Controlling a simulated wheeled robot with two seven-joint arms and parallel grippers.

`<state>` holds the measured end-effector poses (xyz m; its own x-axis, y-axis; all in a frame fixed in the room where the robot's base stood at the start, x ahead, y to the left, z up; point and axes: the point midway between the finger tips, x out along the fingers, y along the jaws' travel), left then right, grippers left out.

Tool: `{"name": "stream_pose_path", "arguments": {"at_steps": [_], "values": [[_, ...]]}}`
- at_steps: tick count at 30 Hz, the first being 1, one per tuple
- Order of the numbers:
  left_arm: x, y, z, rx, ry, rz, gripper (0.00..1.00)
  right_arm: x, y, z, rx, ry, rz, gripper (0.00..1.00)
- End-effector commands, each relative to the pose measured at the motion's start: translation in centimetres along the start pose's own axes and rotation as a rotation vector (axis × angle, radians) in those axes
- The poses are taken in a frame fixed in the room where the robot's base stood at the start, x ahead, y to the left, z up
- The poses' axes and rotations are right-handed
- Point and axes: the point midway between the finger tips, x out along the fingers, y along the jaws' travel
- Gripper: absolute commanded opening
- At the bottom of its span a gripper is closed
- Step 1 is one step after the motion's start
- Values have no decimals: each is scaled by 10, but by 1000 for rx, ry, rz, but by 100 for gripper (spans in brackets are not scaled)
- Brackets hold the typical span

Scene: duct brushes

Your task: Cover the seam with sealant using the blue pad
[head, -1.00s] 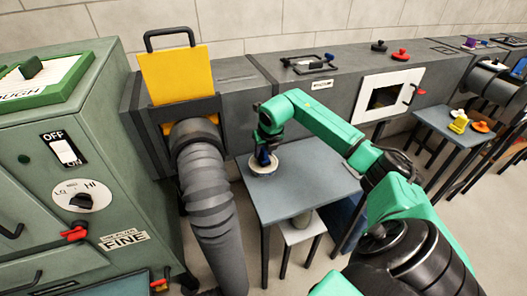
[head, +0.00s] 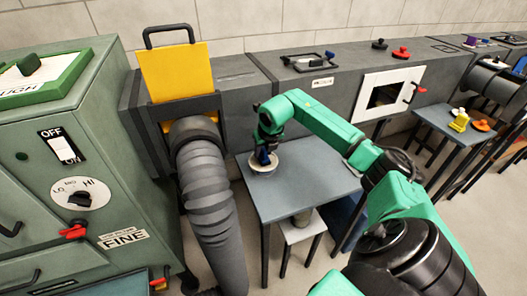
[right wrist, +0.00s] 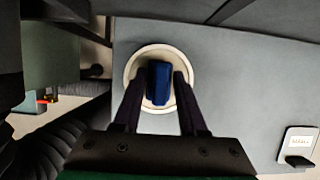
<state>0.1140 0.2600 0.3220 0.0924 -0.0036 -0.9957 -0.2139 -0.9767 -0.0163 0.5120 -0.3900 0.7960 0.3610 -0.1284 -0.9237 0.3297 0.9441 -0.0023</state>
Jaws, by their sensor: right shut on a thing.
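My right gripper (head: 265,157) is shut on the blue pad, which shows between the fingers in the right wrist view (right wrist: 159,82). In the head view the gripper points down at a round white dish (head: 259,172) on the grey table. In the right wrist view the pad overlaps the middle of the dish (right wrist: 160,49); I cannot tell whether it touches the pale contents. A joint line (head: 262,68) that may be the seam runs between two grey duct sections behind the table. My left gripper is not in view.
A white-framed opening (head: 388,93) is in the duct. A second table (head: 448,122) holds yellow and orange things.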

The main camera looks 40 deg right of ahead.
Motion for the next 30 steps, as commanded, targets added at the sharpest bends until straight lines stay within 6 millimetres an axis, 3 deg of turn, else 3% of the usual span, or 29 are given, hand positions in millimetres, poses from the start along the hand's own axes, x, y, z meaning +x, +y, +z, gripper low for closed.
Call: {"name": "stream_pose_path", "arguments": {"at_steps": [16,30], "values": [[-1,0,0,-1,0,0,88,0,0,0,0,2,0,0],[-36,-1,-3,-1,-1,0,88,-44,0,18,0,0,-1,0]]}}
